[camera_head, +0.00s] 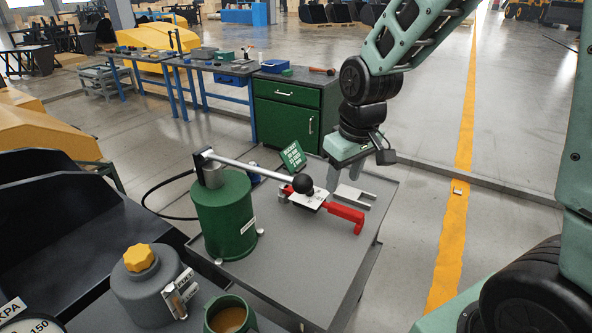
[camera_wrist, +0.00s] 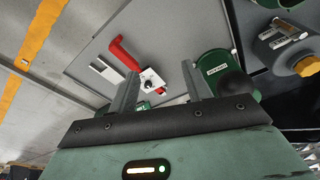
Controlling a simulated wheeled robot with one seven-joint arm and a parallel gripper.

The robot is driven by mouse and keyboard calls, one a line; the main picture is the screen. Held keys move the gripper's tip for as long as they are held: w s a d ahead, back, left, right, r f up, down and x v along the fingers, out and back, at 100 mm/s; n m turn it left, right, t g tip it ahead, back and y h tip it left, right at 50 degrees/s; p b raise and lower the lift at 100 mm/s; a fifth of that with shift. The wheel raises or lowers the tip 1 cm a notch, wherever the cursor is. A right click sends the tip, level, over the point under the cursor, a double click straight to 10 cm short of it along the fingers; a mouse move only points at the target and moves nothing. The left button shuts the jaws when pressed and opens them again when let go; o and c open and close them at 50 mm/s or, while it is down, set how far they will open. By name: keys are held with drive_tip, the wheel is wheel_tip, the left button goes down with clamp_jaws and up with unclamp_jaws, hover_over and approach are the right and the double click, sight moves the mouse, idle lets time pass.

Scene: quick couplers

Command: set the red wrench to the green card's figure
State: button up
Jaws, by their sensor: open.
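The red wrench (camera_head: 346,215) lies on the grey table top, its red handle toward the right front. It also shows in the wrist view (camera_wrist: 122,54). A white plate (camera_head: 309,198) with a dark knob (camera_wrist: 151,73) sits at its left end; its marks are too small to read. The green card (camera_head: 291,157) stands tilted at the table's back, with white lines of text I cannot read. My gripper (camera_head: 346,180) hangs above the table behind the wrench. In the wrist view its two fingers (camera_wrist: 160,72) are apart with nothing held between them.
A green cylinder (camera_head: 224,222) with a long lever ending in a black ball (camera_head: 303,183) stands left; the lever reaches over near the wrench. A pale metal bracket (camera_head: 352,196) lies behind the handle. A grey canister (camera_head: 150,290) with a yellow cap stands front left.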

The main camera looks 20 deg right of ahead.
drive_tip(key=w+d+f+n+g, duration=0.1)
drive_tip(key=w+d+n, duration=0.1)
drive_tip(key=w, duration=0.6)
drive_tip(key=w+d+f+n, duration=0.1)
drive_tip(key=w+n, duration=0.1)
drive_tip(key=w, duration=0.6)
drive_tip(key=w+d+f+n+g, duration=0.1)
drive_tip(key=w+d+f+n, duration=0.15)
drive_tip(key=w, duration=0.55)
drive_tip(key=f+p, duration=0.2)
drive_tip(key=f, duration=0.3)
drive_tip(key=f+p, duration=0.1)
drive_tip(key=f, duration=0.4)
drive_tip(key=f+p, duration=0.2)
drive_tip(key=f, duration=0.4)
drive_tip(key=shift+s+a+f+p, duration=0.1)
drive_tip(key=shift+a+p, duration=0.2)
drive_tip(key=shift+p, duration=0.05)
drive_tip(key=c, duration=1)
